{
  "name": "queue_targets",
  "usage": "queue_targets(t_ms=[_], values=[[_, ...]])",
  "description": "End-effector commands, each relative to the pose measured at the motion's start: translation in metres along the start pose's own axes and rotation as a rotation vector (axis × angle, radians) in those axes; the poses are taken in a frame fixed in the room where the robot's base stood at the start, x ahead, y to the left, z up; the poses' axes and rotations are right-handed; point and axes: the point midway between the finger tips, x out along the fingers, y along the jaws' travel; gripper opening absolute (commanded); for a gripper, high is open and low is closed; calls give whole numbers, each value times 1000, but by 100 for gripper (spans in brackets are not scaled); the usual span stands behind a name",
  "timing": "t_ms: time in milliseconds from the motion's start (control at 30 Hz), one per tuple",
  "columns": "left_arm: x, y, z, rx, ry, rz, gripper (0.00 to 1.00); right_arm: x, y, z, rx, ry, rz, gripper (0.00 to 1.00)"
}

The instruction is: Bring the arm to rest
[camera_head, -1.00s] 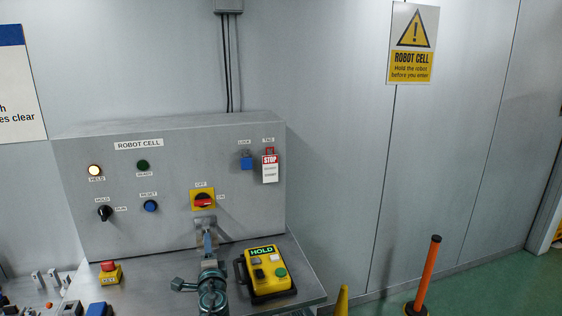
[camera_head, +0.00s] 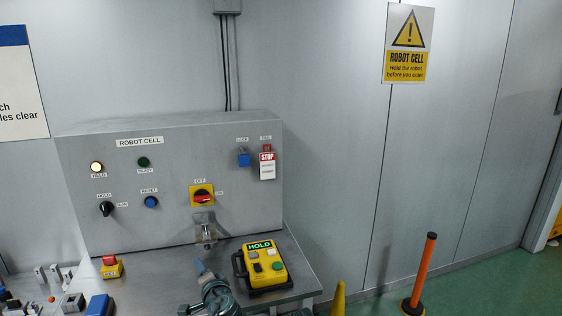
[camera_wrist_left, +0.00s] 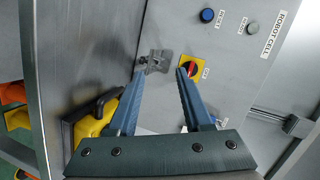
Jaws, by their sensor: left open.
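My left gripper (camera_head: 201,268) is low in the middle of the head view, in front of the grey control panel (camera_head: 100,225). Its two blue fingers also show in the left wrist view (camera_wrist_left: 161,76), apart with nothing between them. Beyond the fingertips are a metal bracket (camera_wrist_left: 155,61) and the red and yellow rotary switch (camera_wrist_left: 191,68). My right gripper is in neither view.
A yellow pendant (camera_head: 264,266) labelled HOLD lies right of my gripper on the metal ledge. A red and yellow stop button (camera_head: 110,267) stands at left. An orange post (camera_head: 423,270) stands at right.

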Motion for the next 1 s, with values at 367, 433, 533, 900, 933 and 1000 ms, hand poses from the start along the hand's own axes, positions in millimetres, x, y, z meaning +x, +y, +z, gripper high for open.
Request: queue_targets(t_ms=[367,433,533,900,933,1000], values=[[-96,150,38,-310,-444,591,50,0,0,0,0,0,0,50],[-129,177,40,-326,-526,728,50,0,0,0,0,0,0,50],[-171,203,39,-326,-614,890,50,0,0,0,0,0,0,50],[-227,226,38,-297,-718,1096,50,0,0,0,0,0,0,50],[-227,225,38,-298,-718,1096,50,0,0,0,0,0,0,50],[-226,225,38,-298,-717,1095,50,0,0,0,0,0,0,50]])
